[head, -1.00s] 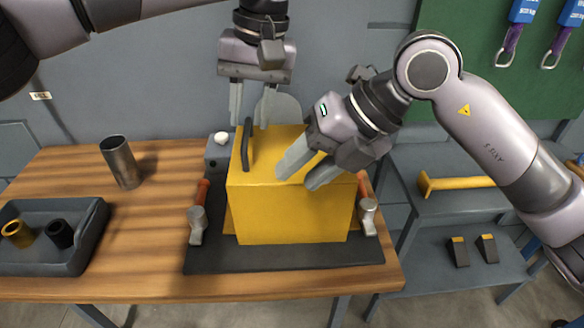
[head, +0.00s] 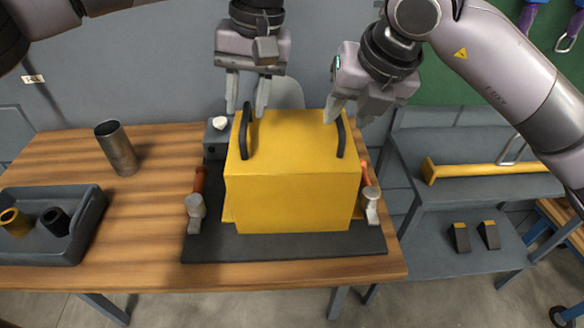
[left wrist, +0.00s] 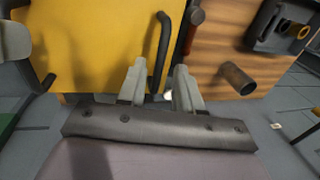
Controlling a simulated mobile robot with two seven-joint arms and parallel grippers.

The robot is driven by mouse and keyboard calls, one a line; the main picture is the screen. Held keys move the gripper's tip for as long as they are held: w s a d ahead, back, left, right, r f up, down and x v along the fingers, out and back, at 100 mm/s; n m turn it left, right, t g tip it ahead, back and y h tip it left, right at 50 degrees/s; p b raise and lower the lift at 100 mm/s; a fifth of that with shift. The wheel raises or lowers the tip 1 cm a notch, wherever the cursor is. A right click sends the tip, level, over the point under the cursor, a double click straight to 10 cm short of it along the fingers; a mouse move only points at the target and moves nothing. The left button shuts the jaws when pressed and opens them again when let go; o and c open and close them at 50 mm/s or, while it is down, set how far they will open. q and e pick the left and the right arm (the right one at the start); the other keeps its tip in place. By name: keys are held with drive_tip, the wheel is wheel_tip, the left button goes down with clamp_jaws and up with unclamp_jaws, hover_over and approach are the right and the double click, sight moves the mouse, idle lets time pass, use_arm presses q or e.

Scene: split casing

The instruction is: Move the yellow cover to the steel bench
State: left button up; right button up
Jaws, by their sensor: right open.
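The yellow cover (head: 290,200) is a box with two dark handles, standing on the dark mat (head: 270,265) on the wooden bench (head: 150,180). My left gripper (head: 246,108) is open at the left handle (head: 244,132). In the left wrist view, this handle (left wrist: 164,40) runs down between its spread fingers (left wrist: 160,85). My right gripper (head: 349,112) is open at the top of the right handle (head: 341,138); whether it touches is unclear. The grey steel bench (head: 415,145) stands to the right. What is under the cover is hidden.
A long yellow-handled tool (head: 490,169) lies on the steel bench, and two dark wedges (head: 460,238) sit on its lower shelf. A metal cup (head: 117,148) and a grey tray (head: 75,245) are at left.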

sight(244, 117)
use_arm(q)
drive_tip(key=shift+a+f, duration=0.25)
drive_tip(key=shift+f, duration=0.8)
drive_tip(key=shift+a+f, duration=0.2)
drive_tip(key=shift+f, duration=0.85)
use_arm(e)
drive_tip(key=shift+x, duration=2.15)
use_arm(q)
drive_tip(key=c, duration=0.5)
use_arm(e)
drive_tip(key=c, duration=0.5)
use_arm(q)
clamp_jaws()
use_arm(e)
clamp_jaws()
use_arm(q)
drive_tip(key=shift+r, duration=0.15)
use_arm(e)
drive_tip(key=shift+r, duration=0.15)
